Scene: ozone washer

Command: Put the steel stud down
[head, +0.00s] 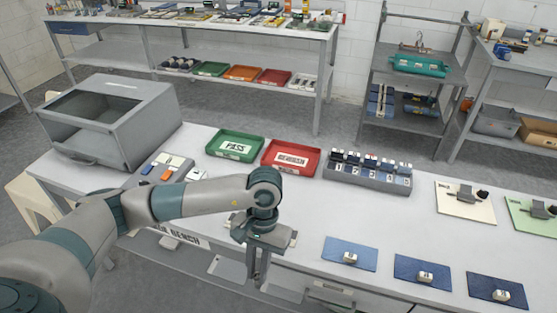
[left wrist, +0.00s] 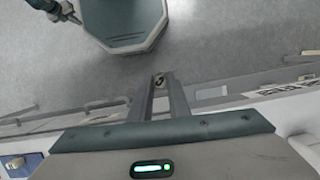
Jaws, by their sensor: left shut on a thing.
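My left gripper (head: 257,285) points down at the front edge of the white bench in the head view. Its two fingers are close together. In the left wrist view the fingers (left wrist: 160,80) are shut on a small grey round piece, the steel stud (left wrist: 158,81), at their tips. The stud is too small to make out in the head view. In the left wrist view the grey floor and part of my own base lie beyond the fingertips. My right gripper is not in view.
The bench holds a grey box-shaped machine (head: 110,118), a green PASS tray (head: 235,146), a red REWASH tray (head: 290,157) and a numbered grey rack (head: 367,174). Blue mats (head: 340,248) with small blocks lie at the front right. Bare bench top lies between rack and mats.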

